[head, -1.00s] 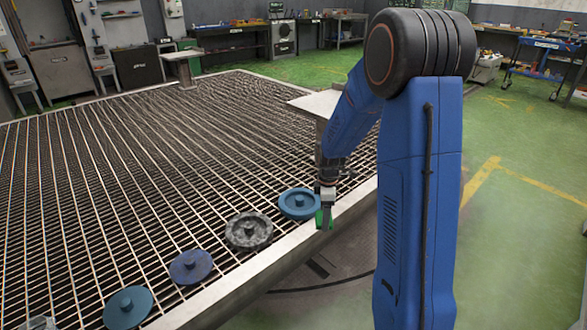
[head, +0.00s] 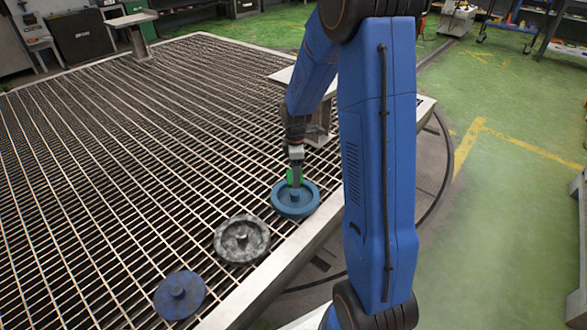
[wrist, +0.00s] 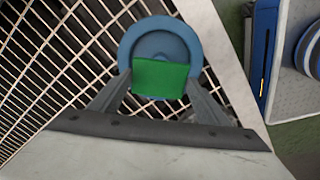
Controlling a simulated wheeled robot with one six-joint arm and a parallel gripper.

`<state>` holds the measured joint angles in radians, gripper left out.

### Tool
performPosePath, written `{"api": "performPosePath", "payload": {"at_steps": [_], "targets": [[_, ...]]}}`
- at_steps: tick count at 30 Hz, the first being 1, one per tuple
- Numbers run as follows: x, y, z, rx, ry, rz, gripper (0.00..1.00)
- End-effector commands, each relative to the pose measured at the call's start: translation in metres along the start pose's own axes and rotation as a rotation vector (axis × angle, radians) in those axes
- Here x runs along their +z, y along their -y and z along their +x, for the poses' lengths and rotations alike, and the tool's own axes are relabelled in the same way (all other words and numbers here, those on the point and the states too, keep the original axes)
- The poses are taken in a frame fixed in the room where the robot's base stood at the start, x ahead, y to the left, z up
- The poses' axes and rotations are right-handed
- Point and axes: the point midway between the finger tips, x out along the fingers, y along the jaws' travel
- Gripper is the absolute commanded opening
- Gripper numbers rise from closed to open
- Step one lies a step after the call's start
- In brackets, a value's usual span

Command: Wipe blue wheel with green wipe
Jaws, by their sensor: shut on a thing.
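The blue wheel (head: 309,203) lies flat on the grating near its right edge, a round disc with a raised rim and a centre hub. My gripper (head: 294,172) is shut on the green wipe (head: 290,178), just over this wheel. I cannot tell whether the wipe touches the wheel. A darker, purplish-blue wheel (head: 170,300) lies at the lower left of the head view.
A mottled grey wheel (head: 225,240) lies between the two blue ones. The grating (head: 120,160) has a pale metal border (head: 290,258). A pale flat-topped stand (head: 285,75) is behind my arm. Green floor is open to the right.

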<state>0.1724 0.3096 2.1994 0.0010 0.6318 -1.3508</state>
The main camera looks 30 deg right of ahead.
Motion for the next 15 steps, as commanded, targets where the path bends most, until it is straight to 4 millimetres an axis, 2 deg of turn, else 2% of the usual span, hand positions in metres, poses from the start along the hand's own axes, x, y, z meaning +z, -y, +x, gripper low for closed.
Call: {"api": "performPosePath", "payload": {"at_steps": [6, 15], "targets": [[0.000, 0.001, 0.025, -0.003, 0.001, 0.000, 0.52], [0.000, 0.000, 0.050, -0.001, 0.000, 0.000, 0.52]]}}
